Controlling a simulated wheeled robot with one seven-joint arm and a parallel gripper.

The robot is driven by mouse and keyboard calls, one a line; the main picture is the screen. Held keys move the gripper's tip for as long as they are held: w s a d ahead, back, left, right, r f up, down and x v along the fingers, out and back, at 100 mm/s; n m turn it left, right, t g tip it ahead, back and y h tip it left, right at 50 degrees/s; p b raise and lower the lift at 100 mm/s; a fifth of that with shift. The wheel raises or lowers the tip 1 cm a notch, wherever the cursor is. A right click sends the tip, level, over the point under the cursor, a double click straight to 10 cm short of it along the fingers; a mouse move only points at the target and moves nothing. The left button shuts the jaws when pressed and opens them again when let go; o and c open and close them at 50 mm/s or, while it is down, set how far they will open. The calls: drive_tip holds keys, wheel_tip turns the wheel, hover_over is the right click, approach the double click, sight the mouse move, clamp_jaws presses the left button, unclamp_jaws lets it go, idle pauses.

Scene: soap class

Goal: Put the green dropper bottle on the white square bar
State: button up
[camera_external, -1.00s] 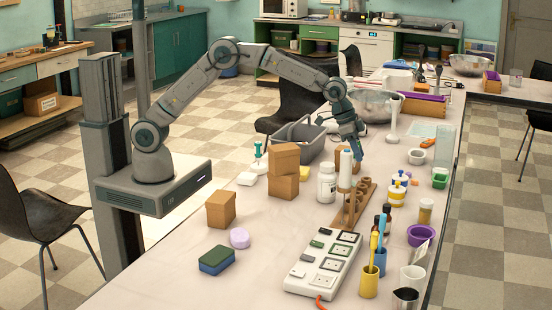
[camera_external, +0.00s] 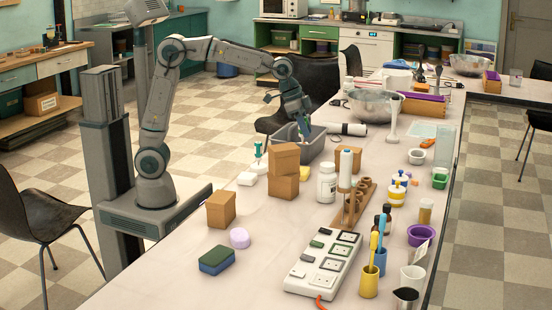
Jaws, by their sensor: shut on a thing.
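My gripper (camera_external: 305,135) points down over the grey bin, well above the table. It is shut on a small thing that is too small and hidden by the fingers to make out. A white square bar (camera_external: 246,179) lies on the table left of the stacked brown boxes. A second white piece (camera_external: 260,168) lies just behind it. A small dropper-like thing with a green-teal top (camera_external: 258,150) stands upright at that second piece. I cannot tell whether it stands on it or behind it. My gripper is to the right of both white pieces and apart from them.
The grey bin (camera_external: 314,151) is under my gripper. Stacked brown boxes (camera_external: 284,157) stand between it and the table front. A white bottle (camera_external: 326,184) and a wooden rack (camera_external: 366,190) stand to the right.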

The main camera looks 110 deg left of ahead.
drive_tip(key=s+f+b, duration=0.2)
drive_tip(key=s+b, duration=0.2)
drive_tip(key=s, duration=0.6)
drive_tip(key=b, duration=0.7)
hover_over(249, 176)
drive_tip(key=shift+f, duration=5.65)
drive_tip(key=shift+f, duration=0.1)
drive_tip(key=shift+f, duration=0.15)
drive_tip(key=o, duration=1)
drive_tip(key=shift+a, duration=0.1)
drive_tip(key=shift+c, duration=0.2)
